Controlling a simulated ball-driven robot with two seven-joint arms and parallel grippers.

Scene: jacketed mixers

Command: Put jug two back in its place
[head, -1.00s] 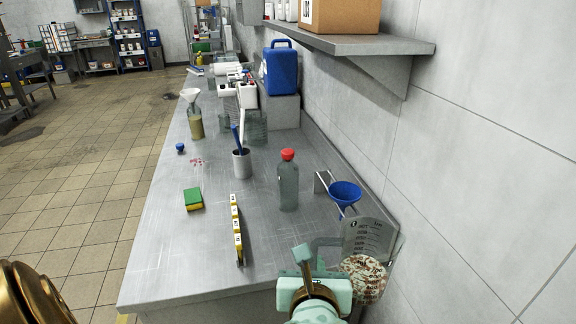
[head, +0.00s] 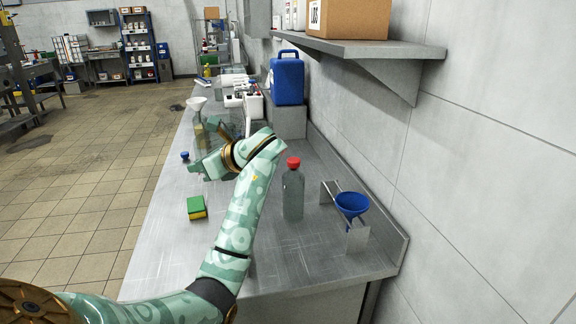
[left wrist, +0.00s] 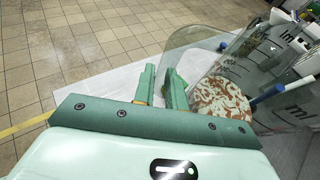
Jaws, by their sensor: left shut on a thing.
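My left gripper (head: 202,166) is over the left part of the bench, past the sponge. In the left wrist view its two fingers (left wrist: 163,88) are close together at a clear jug (left wrist: 222,103) with reddish-brown and white granules in it, and it is shut on this jug. The jug has dark "ml" marks. I cannot read its number, nor tell whether its base touches the bench. In the head view my arm and hand mostly hide it. My right gripper is out of view.
A clear red-capped bottle (head: 292,190) and a blue funnel (head: 352,204) in a metal stand are at the right. A green-yellow sponge (head: 197,207) lies in front. A white funnel (head: 196,103) and a blue canister (head: 287,78) are farther back.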

